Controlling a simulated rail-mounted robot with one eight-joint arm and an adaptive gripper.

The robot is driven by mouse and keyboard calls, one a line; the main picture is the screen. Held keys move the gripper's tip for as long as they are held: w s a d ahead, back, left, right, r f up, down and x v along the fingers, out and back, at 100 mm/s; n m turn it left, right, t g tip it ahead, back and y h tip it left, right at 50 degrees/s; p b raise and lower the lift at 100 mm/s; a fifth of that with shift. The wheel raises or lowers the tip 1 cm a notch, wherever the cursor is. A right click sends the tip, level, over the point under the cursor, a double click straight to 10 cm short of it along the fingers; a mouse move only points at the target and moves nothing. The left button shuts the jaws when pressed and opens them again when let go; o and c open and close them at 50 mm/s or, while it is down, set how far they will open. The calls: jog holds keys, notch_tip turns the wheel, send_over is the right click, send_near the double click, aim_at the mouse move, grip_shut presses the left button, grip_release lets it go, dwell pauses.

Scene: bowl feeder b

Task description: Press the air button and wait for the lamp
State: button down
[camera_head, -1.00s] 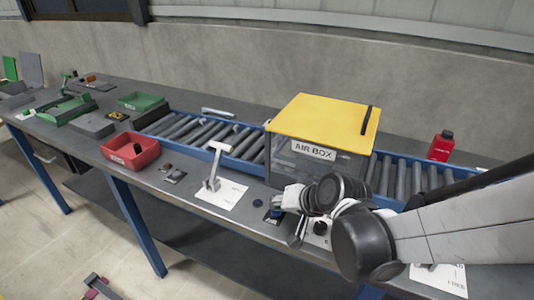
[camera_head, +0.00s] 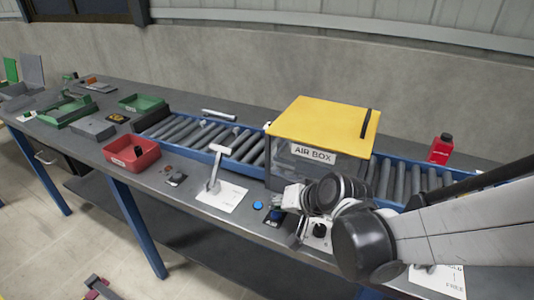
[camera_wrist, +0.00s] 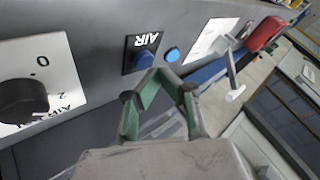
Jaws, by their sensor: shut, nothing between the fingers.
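The air button (camera_wrist: 145,62) is a blue cap on a black plate marked AIR in the wrist view. In the head view its plate (camera_head: 275,218) is partly hidden by my gripper (camera_head: 284,202). My gripper's fingertips (camera_wrist: 160,72) are shut together and empty, right at the button's edge; I cannot tell whether they touch it. The round lamp (camera_head: 257,205) beside the button is bright blue, and it also shows lit in the wrist view (camera_wrist: 172,54). The yellow-lidded AIR BOX (camera_head: 315,155) stands just behind my gripper.
A black dial (camera_wrist: 22,98) on a white plate lies on the other side of the button. A white lever (camera_head: 214,170) stands on a white card to the left. A red bin (camera_head: 131,163) is farther left. A roller conveyor (camera_head: 200,133) runs behind.

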aim_at(278, 215)
jog(key=shift+r, duration=0.2)
jog(key=shift+r+p, duration=2.1)
jog(key=shift+r, duration=0.4)
jog(key=shift+d, duration=0.1)
jog(key=s+d+r+n+h, duration=0.1)
jog(key=s+d+r+h, duration=0.4)
jog(key=s+d, duration=0.9)
notch_tip(278, 215, up, 4)
jog(key=shift+d+f+n+h, duration=0.15)
jog(key=shift+f+n+h, duration=0.1)
jog(key=shift+n+h, duration=0.05)
dwell(2.1)
